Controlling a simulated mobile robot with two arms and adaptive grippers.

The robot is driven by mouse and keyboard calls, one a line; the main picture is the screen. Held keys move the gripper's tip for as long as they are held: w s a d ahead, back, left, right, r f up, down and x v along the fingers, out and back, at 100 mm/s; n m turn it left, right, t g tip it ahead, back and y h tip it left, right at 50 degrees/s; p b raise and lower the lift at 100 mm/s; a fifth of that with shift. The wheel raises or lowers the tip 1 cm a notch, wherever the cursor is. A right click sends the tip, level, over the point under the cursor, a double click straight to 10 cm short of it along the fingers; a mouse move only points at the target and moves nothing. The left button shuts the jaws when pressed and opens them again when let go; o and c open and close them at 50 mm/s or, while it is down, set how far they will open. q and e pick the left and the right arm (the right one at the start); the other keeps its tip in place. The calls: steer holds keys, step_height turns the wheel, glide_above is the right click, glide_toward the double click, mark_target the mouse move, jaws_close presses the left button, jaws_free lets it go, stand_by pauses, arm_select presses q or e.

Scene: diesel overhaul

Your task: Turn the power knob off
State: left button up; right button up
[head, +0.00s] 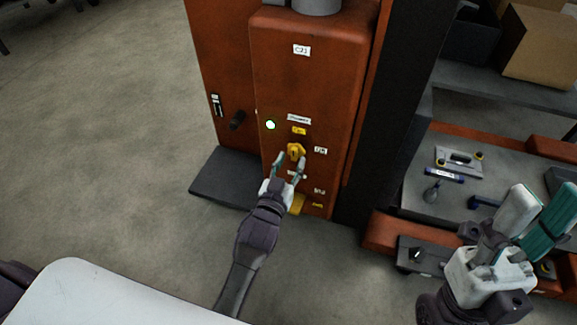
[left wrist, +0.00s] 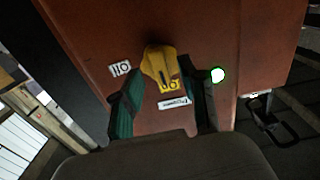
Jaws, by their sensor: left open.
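The yellow power knob (head: 296,151) sits on the front of the orange-red cabinet (head: 310,75). It also shows in the left wrist view (left wrist: 158,66), where its handle looks slightly tilted. My left gripper (head: 289,161) is open, with one finger on each side of the knob's near end. In the left wrist view the teal fingers (left wrist: 166,92) flank it with gaps on both sides; I cannot tell whether either touches. A green lamp (head: 270,125) is lit beside the knob. My right gripper (head: 546,197) is at the lower right, its fingers apart, far from the knob.
Small white and yellow labels surround the knob, including a white one (head: 320,150) to its right. A black handle (head: 237,121) projects left of the cabinet front. A workbench (head: 415,190) with tools stands at the right. Open floor (head: 110,150) lies to the left.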

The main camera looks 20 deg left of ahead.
arm_select(q)
steer(key=shift+w, duration=0.75)
